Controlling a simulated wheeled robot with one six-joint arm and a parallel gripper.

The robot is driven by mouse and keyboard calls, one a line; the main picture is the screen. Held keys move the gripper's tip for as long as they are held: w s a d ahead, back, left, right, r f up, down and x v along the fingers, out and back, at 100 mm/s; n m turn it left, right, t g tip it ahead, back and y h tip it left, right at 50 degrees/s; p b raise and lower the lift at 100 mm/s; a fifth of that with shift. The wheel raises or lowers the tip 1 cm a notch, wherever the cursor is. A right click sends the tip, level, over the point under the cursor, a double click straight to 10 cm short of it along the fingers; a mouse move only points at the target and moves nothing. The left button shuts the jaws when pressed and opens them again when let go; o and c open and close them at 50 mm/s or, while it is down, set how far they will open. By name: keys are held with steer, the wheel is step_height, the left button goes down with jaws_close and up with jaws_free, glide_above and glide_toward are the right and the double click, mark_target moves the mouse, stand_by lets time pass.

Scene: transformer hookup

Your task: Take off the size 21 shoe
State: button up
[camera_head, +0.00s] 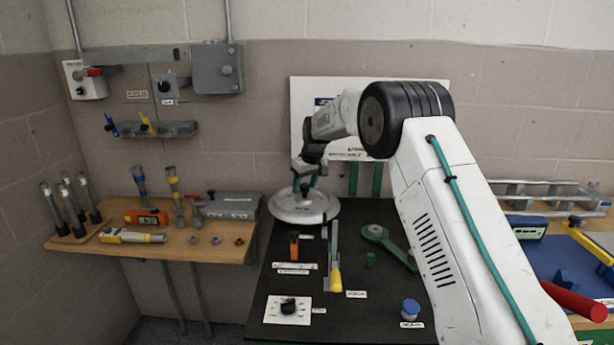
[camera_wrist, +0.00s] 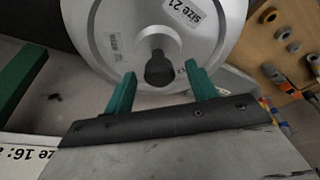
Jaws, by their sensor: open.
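The size 21 shoe is a round silver-grey disc (camera_head: 303,210) at the back of the black bench in the head view. In the wrist view the disc (camera_wrist: 110,25) fills the upper middle, with an upside-down "size 21" label. A dark knob (camera_wrist: 158,68) sits at its hub. My gripper (camera_wrist: 160,72) is open, with its green fingers apart on either side of the knob. I cannot tell whether they touch it. In the head view my gripper (camera_head: 306,188) is over the disc and partly hidden by its own wrist.
Green bars (camera_head: 365,180) stand behind the disc, below a white wall board (camera_head: 310,97). A green wrench-like tool (camera_head: 388,245), a yellow-handled lever (camera_head: 335,268) and a blue-capped post (camera_head: 410,309) are on the black bench. A wooden shelf (camera_head: 180,252) with tools is at left.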

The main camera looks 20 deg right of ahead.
steer(key=shift+w+a+f, duration=0.1)
steer(key=shift+w+f, duration=0.05)
steer(key=shift+f, duration=0.45)
jaws_close()
steer(key=c, duration=1.1)
jaws_free()
steer(key=shift+r, duration=0.1)
jaws_close()
steer(key=shift+r, duration=1.75)
steer(key=shift+r, duration=2.45)
